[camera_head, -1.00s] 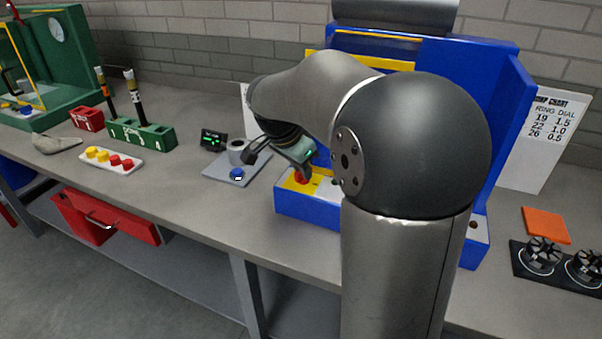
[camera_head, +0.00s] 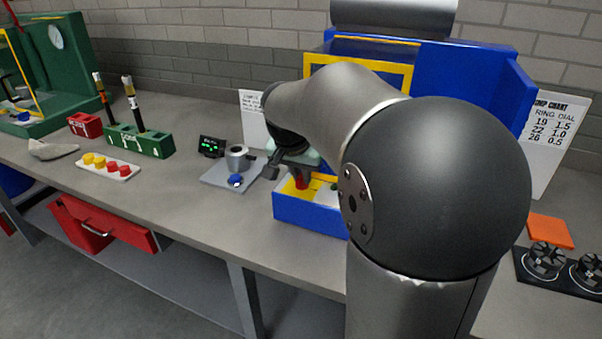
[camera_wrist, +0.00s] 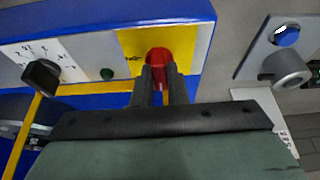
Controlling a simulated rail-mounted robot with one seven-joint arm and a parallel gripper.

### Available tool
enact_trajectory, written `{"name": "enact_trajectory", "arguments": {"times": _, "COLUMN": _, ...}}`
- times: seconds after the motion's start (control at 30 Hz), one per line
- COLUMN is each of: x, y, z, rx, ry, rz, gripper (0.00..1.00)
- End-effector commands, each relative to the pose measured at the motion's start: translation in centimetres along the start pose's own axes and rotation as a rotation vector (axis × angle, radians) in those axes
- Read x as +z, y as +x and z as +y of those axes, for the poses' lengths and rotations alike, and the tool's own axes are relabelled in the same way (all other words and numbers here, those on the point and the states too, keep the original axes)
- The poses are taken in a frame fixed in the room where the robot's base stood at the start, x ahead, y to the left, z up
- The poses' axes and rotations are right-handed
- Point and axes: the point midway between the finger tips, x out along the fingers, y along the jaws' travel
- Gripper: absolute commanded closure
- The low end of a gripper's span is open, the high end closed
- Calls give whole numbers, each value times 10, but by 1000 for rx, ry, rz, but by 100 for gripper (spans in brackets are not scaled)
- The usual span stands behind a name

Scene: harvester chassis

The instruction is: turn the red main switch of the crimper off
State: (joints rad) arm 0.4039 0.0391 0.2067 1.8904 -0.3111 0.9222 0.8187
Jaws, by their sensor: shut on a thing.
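The red main switch (camera_wrist: 158,58) sits on a yellow plate (camera_wrist: 188,45) on the control panel of the blue crimper (camera_head: 310,212). In the wrist view my gripper (camera_wrist: 160,72) is at the switch, with its two fingers closed on either side of the red knob. In the head view the red switch (camera_head: 302,183) shows just below my gripper (camera_head: 300,172), partly hidden by it. The exact angle of the knob is hard to tell. My arm hides the right part of the crimper front.
A black dial (camera_wrist: 42,76) and a green button (camera_wrist: 107,74) share the panel. A grey plate with a blue knob (camera_head: 236,181) stands left of the crimper. A yellow-framed guard (camera_head: 400,75) rises behind my arm.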

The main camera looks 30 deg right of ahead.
Motion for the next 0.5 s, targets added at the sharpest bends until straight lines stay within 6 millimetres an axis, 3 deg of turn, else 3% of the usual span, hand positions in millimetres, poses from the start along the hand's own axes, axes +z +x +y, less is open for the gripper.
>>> {"name": "enact_trajectory", "arguments": {"times": 0.23, "x": -1, "y": -1, "z": 0, "rx": -1, "ry": -1, "rz": 3, "gripper": 100}}
{"name": "enact_trajectory", "arguments": {"times": 0.27, "x": -1, "y": -1, "z": 0, "rx": -1, "ry": -2, "rz": 3, "gripper": 79}}
{"name": "enact_trajectory", "arguments": {"times": 0.3, "x": -1, "y": -1, "z": 0, "rx": -1, "ry": -1, "rz": 3, "gripper": 68}}
{"name": "enact_trajectory", "arguments": {"times": 0.5, "x": 0, "y": 0, "z": 0, "rx": -1, "ry": -1, "rz": 2, "gripper": 65}}
